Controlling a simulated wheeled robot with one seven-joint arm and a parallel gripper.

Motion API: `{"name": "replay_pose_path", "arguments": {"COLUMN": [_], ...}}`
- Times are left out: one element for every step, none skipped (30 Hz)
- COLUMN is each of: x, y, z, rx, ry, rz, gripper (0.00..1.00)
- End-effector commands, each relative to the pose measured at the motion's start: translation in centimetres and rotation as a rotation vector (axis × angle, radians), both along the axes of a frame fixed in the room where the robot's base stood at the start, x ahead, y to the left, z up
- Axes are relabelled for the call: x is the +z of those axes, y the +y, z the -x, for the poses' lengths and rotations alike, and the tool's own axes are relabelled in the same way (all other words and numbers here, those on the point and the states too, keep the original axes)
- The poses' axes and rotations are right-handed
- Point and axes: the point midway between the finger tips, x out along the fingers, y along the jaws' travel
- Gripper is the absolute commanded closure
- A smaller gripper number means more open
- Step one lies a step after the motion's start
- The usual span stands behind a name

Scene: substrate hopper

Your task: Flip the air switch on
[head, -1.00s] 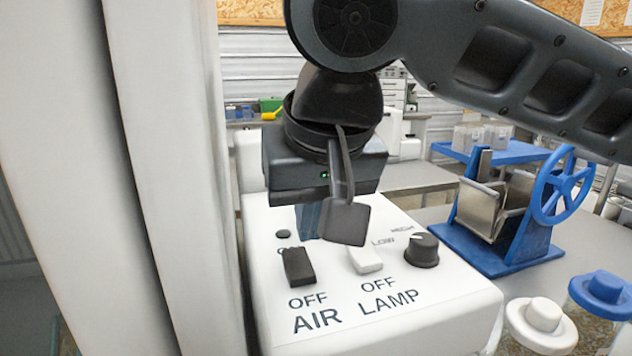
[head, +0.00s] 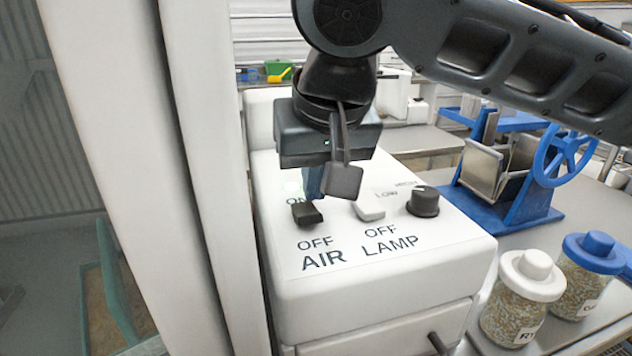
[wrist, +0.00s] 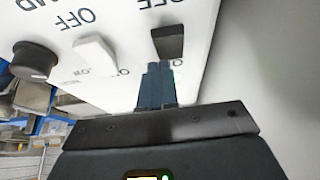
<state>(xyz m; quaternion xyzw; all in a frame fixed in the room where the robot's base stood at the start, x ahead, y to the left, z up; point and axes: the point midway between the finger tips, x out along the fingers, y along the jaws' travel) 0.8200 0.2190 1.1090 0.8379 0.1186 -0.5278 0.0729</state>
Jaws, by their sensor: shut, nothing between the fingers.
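The black AIR switch (head: 306,212) is on the top face of the white control box, between its ON and OFF labels. A small round indicator (head: 293,187) behind it glows pale green. My gripper (head: 315,183) points down just behind the switch, on its ON side, with blue fingers shut and empty. The wrist view shows the fingertips (wrist: 157,68) close beside the black switch (wrist: 168,42); I cannot tell whether they touch it. My wrist hides part of the panel.
The white LAMP switch (head: 370,208) and a black knob (head: 423,201) sit to the right of the AIR switch. Grain-filled jars (head: 520,300) stand right of the box. A blue stand with a handwheel (head: 562,165) is farther back. A white post stands close on the left.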

Motion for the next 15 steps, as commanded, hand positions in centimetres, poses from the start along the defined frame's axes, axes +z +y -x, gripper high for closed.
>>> {"name": "replay_pose_path", "arguments": {"x": [-0.1,-0.1,0.0,0.0,0.0,0.0,0.0,0.1,0.1,0.1,0.2,0.2,0.2,0.3,0.2], "y": [0.0,0.0,0.0,0.0,0.0,0.0,-0.1,-0.1,-0.1,-0.2,-0.2,-0.3,-0.3,-0.3,-0.4], "z": [0.0,0.1,0.1,0.2,0.2,0.3,0.4,0.6,0.7,0.8,1.0,1.1,1.3,1.4,1.5], "rx": [0.0,0.001,0.001,0.001,0.001,0.001,0.001,0.003,0.002,0.002,0.002,0.002,0.002,0.001,0.0], "ry": [0.0,0.001,0.001,0.001,0.001,0.001,0.001,0.001,0.001,0.0,0.0,0.0,0.0,0.0,0.0], "rz": [0.0,0.001,0.0,0.0,0.0,0.0,0.0,-0.001,-0.001,-0.001,-0.001,-0.001,-0.001,0.0,-0.001], "gripper": [1.0,1.0,1.0,1.0,1.0,1.0,1.0,1.0,1.0,1.0,1.0,1.0,1.0,1.0,1.0]}}
